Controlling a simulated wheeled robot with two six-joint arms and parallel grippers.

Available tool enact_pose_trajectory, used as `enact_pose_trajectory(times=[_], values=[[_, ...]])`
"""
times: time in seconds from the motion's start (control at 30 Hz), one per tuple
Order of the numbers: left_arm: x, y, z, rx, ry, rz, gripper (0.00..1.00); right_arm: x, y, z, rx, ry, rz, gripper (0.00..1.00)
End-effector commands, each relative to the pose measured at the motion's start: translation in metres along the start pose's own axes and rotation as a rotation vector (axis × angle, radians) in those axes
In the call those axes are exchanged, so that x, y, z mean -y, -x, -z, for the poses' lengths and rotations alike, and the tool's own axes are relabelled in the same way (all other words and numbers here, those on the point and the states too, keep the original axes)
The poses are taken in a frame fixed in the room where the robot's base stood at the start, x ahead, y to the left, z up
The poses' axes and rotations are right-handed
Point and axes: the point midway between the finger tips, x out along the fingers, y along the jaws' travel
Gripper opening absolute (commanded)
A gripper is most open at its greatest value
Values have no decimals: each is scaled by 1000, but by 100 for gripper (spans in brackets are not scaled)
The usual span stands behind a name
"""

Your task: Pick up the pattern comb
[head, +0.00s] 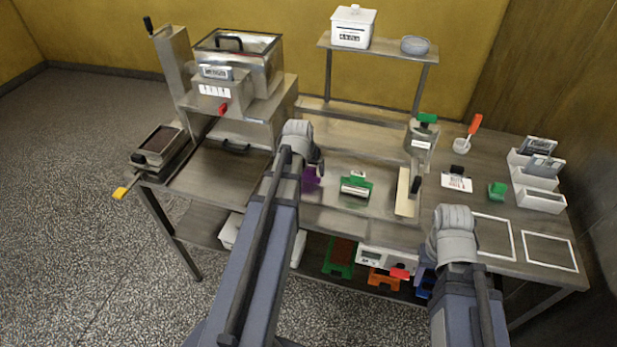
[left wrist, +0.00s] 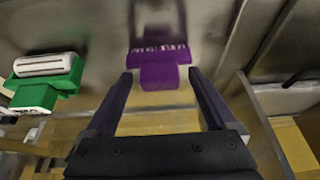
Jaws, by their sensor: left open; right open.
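The pattern comb looks to be the purple tool (head: 311,179) with a row of pale teeth, lying on the steel worktop beside my left arm's end. In the left wrist view the purple comb (left wrist: 158,66) is straight ahead, its short grip pointing toward me. My left gripper (left wrist: 160,76) is open, with one finger on each side of the grip and gaps visible. I cannot tell whether the fingertips reach down around it. In the head view the left wrist partly covers this spot. My right arm ends over the right part of the table; its fingers are hidden.
A green tool with a white bar (head: 356,187) lies right of the comb. A pale board (head: 407,192) stands further right. The steel machine (head: 232,90) is at the left, a raised shelf (head: 380,48) behind. White frames (head: 550,251) mark clear table at the right.

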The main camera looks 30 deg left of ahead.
Motion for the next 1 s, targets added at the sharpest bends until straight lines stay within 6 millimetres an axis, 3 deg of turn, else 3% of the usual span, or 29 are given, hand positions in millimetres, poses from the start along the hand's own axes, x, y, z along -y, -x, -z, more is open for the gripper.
enact_pose_trajectory(times=[0.07, 0.83, 1.0], values=[[0, 1, 0, 0, 0, 0, 89, 0, 1, 0, 0, 0, 0, 50], [0, 1, 0, 0, 0, 0, 2, 0, 1, 0, 0, 0, 0, 50], [0, 1, 0, 0, 0, 0, 0, 0, 1, 0, 0, 0, 0, 50]])
